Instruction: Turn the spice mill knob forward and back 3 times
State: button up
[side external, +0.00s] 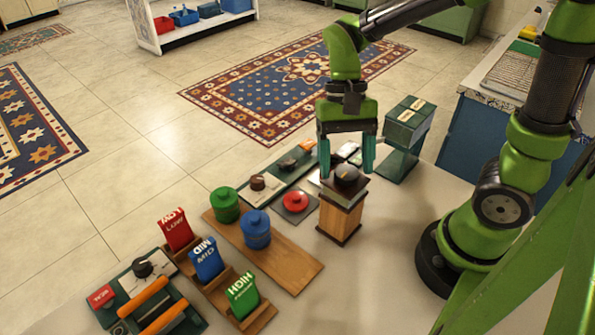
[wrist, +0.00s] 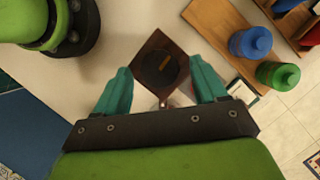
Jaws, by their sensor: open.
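The spice mill (side external: 341,212) is a wooden block with dark top and bottom plates, standing upright on the pale table. Its round black knob (side external: 346,175) sits on top; in the wrist view the knob (wrist: 164,69) shows a short tan mark on it. My gripper (side external: 346,168) is above the mill with its teal fingers spread apart, one to each side of the knob in the side view. In the wrist view my gripper (wrist: 162,88) is open, and the knob lies ahead of and between the fingertips. I see no contact with the knob.
Green and blue canisters (side external: 257,229) stand on a wooden board (side external: 290,264) left of the mill. A red button (side external: 295,201) is close by on its left. A dark green box (side external: 408,124) stands behind right. LOW, MID and HIGH blocks (side external: 207,258) are front left. Table right of the mill is clear.

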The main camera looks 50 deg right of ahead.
jog(key=v, duration=1.7)
jog(key=shift+s+a, duration=0.1)
jog(key=shift+s, duration=0.05)
jog(key=t+h, duration=0.3)
jog(key=t, duration=0.1)
send_over(347, 171)
notch_tip(347, 171, down, 16)
jog(key=shift+r, duration=0.1)
